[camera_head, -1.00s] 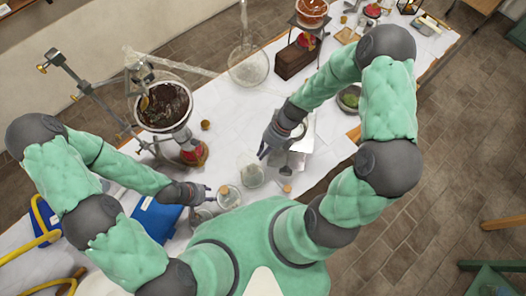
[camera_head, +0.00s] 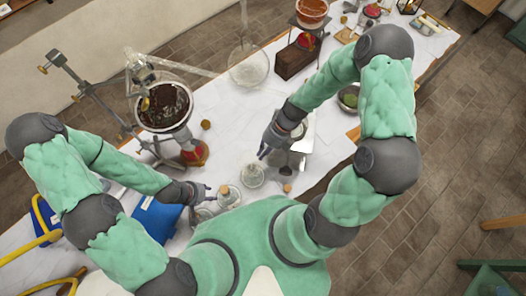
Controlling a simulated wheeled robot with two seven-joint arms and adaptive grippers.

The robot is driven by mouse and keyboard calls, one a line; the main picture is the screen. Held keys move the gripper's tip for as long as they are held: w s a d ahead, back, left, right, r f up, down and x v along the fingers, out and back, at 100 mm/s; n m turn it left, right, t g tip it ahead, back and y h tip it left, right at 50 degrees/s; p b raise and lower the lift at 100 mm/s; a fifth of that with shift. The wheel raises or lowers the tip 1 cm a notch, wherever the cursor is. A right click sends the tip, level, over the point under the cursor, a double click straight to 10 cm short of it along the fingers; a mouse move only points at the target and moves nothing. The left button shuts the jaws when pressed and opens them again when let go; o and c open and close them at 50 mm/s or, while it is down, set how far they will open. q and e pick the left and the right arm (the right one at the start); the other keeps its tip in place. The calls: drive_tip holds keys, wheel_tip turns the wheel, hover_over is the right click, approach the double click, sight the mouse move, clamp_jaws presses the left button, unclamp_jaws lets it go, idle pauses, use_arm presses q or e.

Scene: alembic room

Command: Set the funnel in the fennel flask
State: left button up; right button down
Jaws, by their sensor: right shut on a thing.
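My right gripper (camera_head: 268,150) is shut on a small, clear thing, apparently the glass funnel; its outline is too faint to trace. It is just above and beyond an open-looking glass flask (camera_head: 252,176) at the near edge of the table. A corked flask (camera_head: 229,197) stands left of it, and another corked one (camera_head: 286,189) stands to the right. I cannot read labels to tell which is the fennel flask. My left gripper (camera_head: 208,191) has its fingers apart, empty, beside the left corked flask. I cannot tell whether the funnel touches a flask.
A dark-filled glass bowl (camera_head: 165,106) on a stand is at the left, with a red-and-gold burner (camera_head: 195,153) beside it. A large round flask (camera_head: 248,68) and a dark wooden block (camera_head: 295,58) stand farther back.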

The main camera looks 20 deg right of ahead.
idle(0.6)
drive_tip(key=c, duration=1.3)
unclamp_jaws()
drive_tip(key=shift+r+p, duration=0.25)
drive_tip(key=shift+p, duration=0.2)
wheel_tip(320, 180, up, 7)
drive_tip(key=p, duration=0.7)
drive_tip(key=shift+f, duration=0.2)
idle(0.8)
